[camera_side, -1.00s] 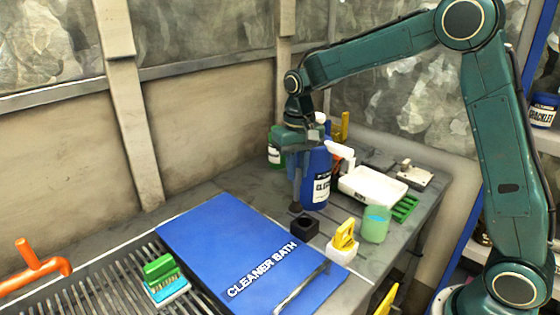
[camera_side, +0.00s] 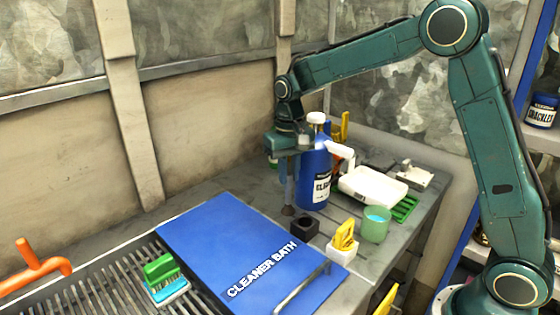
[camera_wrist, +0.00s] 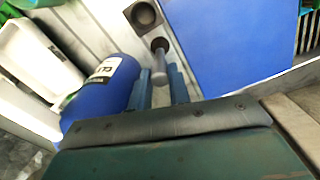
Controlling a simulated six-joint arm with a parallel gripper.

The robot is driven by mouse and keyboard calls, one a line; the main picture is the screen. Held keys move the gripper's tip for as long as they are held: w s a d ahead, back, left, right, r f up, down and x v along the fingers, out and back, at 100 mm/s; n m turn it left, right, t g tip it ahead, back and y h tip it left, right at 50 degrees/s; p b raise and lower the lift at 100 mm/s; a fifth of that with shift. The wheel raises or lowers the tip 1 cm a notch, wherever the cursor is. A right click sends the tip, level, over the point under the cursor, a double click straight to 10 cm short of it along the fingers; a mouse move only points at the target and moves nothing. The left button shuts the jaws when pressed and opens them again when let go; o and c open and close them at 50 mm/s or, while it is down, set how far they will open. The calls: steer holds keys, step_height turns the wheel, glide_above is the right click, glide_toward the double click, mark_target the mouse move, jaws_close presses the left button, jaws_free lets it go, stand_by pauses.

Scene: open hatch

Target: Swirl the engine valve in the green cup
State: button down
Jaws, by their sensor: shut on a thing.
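The engine valve (camera_side: 288,211) hangs stem up, dark round head down, beneath my gripper (camera_side: 287,192). In the wrist view my gripper (camera_wrist: 161,85) has the grey valve stem (camera_wrist: 159,66) between its two fingers, shut on it. The valve head is left of the black block in the side view, apart from it. The green cup (camera_side: 376,226), with light blue-green contents, stands farther right near the table's edge. I cannot make out the cup for certain in the wrist view.
The black block (camera_side: 305,228) has an open hole on top. A blue bottle (camera_side: 314,180) stands close beside my gripper. A yellow-handled brush (camera_side: 344,236) sits between block and cup. A white tray (camera_side: 372,187) stands behind the cup. The blue bath lid (camera_side: 235,245) lies in front.

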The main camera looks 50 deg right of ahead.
step_height(320, 180, up, 20)
steer(key=s+d, duration=0.6)
steer(key=s, duration=0.4)
steer(key=s+d, duration=0.6)
steer(key=s, duration=0.3)
step_height(320, 180, down, 11)
steer(key=shift+a, duration=0.25)
steer(key=shift+r, duration=0.15)
